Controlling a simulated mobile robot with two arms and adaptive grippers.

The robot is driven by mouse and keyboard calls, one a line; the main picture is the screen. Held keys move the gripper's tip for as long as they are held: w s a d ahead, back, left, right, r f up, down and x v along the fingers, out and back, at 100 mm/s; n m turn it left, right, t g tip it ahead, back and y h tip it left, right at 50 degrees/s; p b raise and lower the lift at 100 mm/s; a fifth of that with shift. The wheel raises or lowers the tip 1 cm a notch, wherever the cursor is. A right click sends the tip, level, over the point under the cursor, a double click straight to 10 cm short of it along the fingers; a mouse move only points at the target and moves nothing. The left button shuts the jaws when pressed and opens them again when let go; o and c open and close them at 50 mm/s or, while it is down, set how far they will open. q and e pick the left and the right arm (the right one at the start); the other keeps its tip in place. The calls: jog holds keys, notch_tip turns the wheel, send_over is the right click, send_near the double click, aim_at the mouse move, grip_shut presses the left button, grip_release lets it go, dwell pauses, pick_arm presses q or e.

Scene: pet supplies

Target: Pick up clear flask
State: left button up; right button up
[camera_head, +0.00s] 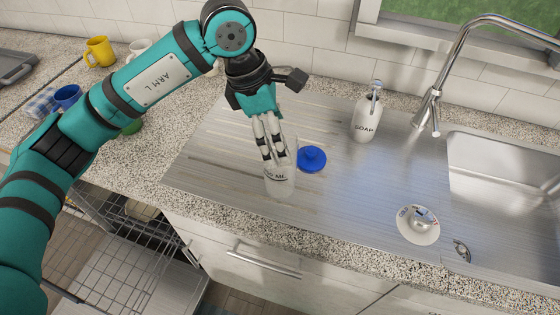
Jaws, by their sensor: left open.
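A clear flask (280,186) with dark lettering stands on the ribbed metal drainboard, near its front edge. My left gripper (273,157) reaches down from above, with its fingertips at the upper part of the flask. Its jaws are open, and the fingers overlap the flask in this view. I cannot tell whether they touch it. The fingers partly hide the flask's top. My right gripper is not in view.
A blue round lid-like object (312,159) lies right beside the flask. A soap dispenser (366,120) stands behind to the right, near the faucet (434,100) and sink (505,170). An open dishwasher rack (125,245) is below left. Mugs, one yellow (99,51), stand at the back left.

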aim_at(280, 165)
pick_arm(q)
jog(key=p+x, duration=0.2)
jog(key=x, duration=0.4)
jog(key=shift+f, duration=0.1)
jog(key=c, duration=1.2)
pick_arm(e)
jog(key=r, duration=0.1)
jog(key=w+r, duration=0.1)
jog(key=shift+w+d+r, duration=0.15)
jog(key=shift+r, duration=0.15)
